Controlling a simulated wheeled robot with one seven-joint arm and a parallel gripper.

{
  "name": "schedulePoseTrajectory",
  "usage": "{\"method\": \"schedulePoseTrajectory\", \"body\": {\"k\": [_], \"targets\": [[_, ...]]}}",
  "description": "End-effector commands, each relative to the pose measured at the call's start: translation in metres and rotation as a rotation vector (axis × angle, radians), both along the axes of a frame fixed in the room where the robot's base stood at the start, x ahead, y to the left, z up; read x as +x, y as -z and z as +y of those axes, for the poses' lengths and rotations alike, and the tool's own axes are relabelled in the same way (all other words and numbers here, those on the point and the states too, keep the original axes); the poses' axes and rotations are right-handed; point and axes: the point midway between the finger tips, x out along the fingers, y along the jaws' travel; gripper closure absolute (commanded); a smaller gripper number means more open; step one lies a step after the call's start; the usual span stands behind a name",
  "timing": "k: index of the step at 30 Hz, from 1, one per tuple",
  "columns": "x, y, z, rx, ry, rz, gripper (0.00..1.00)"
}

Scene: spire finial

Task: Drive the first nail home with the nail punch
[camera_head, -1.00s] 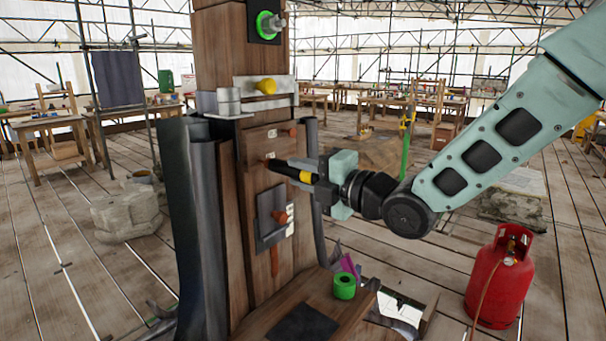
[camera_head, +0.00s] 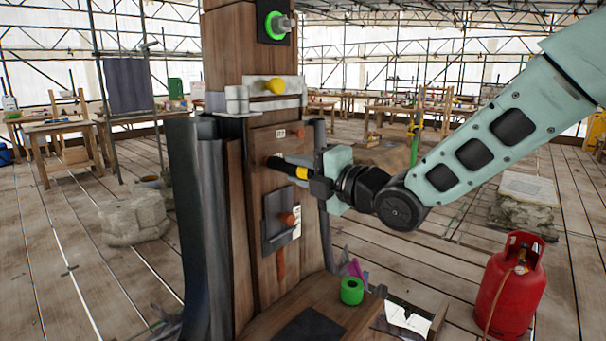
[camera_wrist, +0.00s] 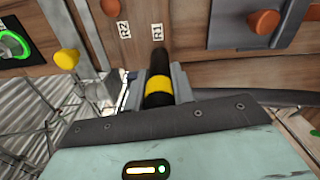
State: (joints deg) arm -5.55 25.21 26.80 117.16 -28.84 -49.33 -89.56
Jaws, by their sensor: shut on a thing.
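My gripper (camera_head: 312,181) is shut on the nail punch (camera_head: 290,168), a black rod with a yellow band. The punch also shows in the wrist view (camera_wrist: 158,88), between the two fingers. It is held roughly level, pointing at the wooden panel on the post (camera_head: 226,60). In the wrist view its far end is by the label R1 (camera_wrist: 157,31). The first nail cannot be made out; the punch may cover it. Whether the tip touches the panel cannot be told. An orange-brown knob (camera_wrist: 110,7) sits near the label R2 (camera_wrist: 125,31).
A grey plate (camera_head: 278,236) with an orange-brown knob (camera_head: 288,219) is below the punch. A yellow knob (camera_head: 275,86) and a green-ringed fitting (camera_head: 275,25) are above. A green roll (camera_head: 352,291) lies on the ledge. A red gas bottle (camera_head: 512,288) stands right.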

Motion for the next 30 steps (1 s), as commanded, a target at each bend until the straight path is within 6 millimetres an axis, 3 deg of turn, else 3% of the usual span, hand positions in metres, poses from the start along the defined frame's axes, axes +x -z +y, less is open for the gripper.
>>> {"method": "schedulePoseTrajectory", "body": {"k": [13, 30], "targets": [[0.000, -0.003, 0.002, 0.004, -0.001, -0.006, 1.00], [-0.024, -0.001, -0.032, 0.002, 0.001, -0.006, 1.00]]}}
